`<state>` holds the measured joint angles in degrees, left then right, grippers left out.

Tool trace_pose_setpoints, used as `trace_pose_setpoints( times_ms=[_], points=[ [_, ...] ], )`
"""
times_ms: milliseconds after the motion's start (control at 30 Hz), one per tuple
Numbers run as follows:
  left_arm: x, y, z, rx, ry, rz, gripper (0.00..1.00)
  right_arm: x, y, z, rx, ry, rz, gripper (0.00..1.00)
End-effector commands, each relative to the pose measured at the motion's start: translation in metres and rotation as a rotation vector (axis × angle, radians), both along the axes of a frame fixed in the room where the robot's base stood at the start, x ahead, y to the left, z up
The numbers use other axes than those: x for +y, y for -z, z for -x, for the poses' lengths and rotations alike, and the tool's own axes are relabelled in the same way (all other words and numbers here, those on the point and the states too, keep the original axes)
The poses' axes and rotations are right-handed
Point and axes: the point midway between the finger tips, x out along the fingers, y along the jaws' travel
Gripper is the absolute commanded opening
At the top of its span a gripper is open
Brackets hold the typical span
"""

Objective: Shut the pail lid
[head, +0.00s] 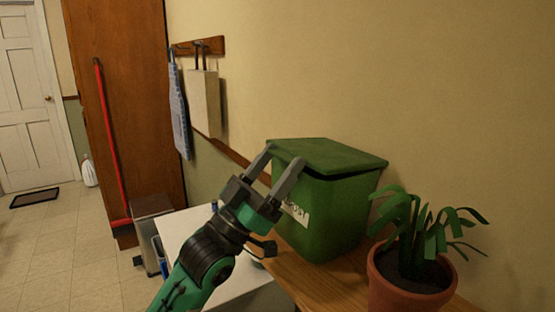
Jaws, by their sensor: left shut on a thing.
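The green pail (335,213) stands on the wooden counter against the wall, with a pale label partly hidden by my gripper. Its green lid (325,153) lies over the top, slightly tilted, with a dark gap under its edge at the front right. My left gripper (284,154) is at the lid's left front edge. Its two grey fingers are spaced apart with the lid's edge between them, shut on the lid. My right gripper is out of view.
A potted plant (405,285) in a terracotta pot stands close to the right of the pail. A white surface (190,228) lies to the left, below my arm. A grey bin (150,235) stands on the floor.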

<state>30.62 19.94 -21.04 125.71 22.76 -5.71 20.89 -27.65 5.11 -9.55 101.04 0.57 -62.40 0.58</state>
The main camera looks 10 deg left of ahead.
Motion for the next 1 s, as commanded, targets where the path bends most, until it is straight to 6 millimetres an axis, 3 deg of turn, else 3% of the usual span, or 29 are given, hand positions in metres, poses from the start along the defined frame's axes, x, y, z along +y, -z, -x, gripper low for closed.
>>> trace_pose_setpoints(
  times_ms=[467,500,600,1000],
  points=[
    [-0.0009,0.0056,-0.0016,0.008,0.0,-0.004,0.22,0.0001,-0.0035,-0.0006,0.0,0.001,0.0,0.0],
    [-0.0009,0.0056,-0.0016,0.008,0.0,-0.004,0.65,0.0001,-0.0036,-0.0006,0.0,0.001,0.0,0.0],
    [-0.0007,0.0052,-0.0014,0.006,-0.001,-0.003,0.85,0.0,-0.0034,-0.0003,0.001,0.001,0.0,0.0],
    [0.0026,0.0088,0.0019,0.004,-0.001,-0.002,0.85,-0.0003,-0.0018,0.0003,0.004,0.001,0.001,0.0]
  ],
)
